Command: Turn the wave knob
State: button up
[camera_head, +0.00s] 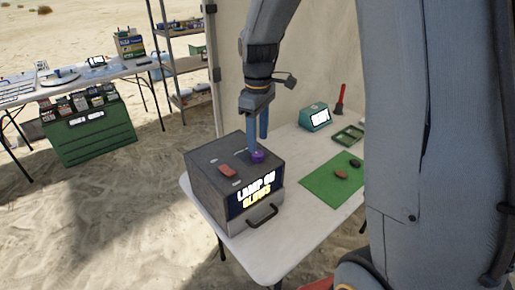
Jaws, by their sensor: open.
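A dark grey box (208,161) stands on the near left part of the white table. Its front has a lit screen (254,193) reading what looks like "LAMP ON" and a second, less clear line. A purple knob (258,157) sits on the box's top, toward the right edge. A red switch (228,170) is on the top nearer the front. My gripper (258,140) points down at the purple knob with its blue fingers, one finger at or just above it. The gripper is open; whether it touches the knob cannot be told.
The white table (285,236) also bears a green mat (324,184) with brown pieces, a green tray (348,134), a teal device (315,117) and a red-handled tool (340,100). A handle (262,216) juts from the box's front. Another table and a green crate (88,137) stand left.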

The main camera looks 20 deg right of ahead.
aim_at(258, 153)
jog(key=shift+f+p, duration=0.45)
jog(key=shift+f, duration=2)
jog(key=c, duration=1)
jog(key=shift+c, duration=0.2)
